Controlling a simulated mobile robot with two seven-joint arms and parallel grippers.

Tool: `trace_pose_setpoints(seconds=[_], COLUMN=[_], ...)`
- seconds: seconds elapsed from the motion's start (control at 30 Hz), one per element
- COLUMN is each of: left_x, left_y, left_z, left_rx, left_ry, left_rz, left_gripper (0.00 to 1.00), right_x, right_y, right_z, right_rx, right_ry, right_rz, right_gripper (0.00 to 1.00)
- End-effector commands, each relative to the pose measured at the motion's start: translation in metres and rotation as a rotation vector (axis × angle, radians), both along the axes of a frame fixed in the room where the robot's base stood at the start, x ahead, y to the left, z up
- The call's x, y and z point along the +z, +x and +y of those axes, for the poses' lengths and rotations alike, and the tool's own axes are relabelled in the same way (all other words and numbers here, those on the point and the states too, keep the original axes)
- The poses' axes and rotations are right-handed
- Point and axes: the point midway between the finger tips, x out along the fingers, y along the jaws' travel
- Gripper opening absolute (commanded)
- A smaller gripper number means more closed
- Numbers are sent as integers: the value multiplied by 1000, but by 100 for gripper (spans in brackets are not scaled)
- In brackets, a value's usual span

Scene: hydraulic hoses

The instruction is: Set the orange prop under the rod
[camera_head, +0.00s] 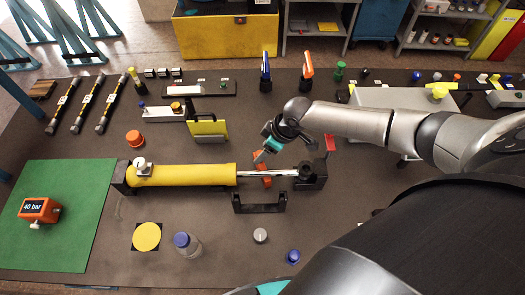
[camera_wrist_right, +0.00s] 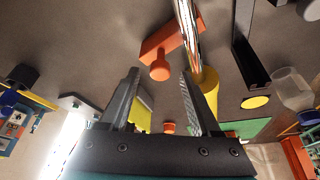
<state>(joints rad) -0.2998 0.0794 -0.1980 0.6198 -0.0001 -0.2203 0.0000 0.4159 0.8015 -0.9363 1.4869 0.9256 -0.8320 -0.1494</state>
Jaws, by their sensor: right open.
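The orange prop (camera_head: 266,181) lies crosswise at the bare silver rod (camera_head: 280,173) of the yellow cylinder (camera_head: 190,174), with orange showing on both sides of the rod. In the right wrist view the rod (camera_wrist_right: 187,20) passes in front of part of the prop (camera_wrist_right: 165,38), whose round knob (camera_wrist_right: 160,71) points toward my gripper. My right gripper (camera_head: 260,157) is beside the rod, close to the prop. In the wrist view its fingers (camera_wrist_right: 159,74) are apart, with the knob between or just beyond the tips. Whether they touch is unclear. My left gripper does not show.
A black handle-shaped bracket (camera_head: 259,203) stands just in front of the rod. A grey knob (camera_head: 260,235), a clear bottle (camera_head: 188,245) and a yellow disc (camera_head: 147,237) stand nearer. A yellow-topped clipboard-like stand (camera_head: 207,128) is behind the cylinder.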

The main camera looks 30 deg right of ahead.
Motion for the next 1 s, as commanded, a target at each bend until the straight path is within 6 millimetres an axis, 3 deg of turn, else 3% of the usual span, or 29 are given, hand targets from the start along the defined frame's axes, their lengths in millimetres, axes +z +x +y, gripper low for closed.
trace_pose_setpoints(seconds=[0.2, 0.5, 1.0], left_x=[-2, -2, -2], left_y=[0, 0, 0], left_z=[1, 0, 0], left_rx=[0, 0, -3], left_ry=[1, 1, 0], left_rz=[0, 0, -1], left_gripper=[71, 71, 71], right_x=[-11, -11, -11], right_y=[3, 4, 3], right_z=[3, 3, 3], right_rx=[1, 1, 0], right_ry=[0, 0, -1], right_rz=[0, 0, 1], right_gripper=[64, 63, 7])
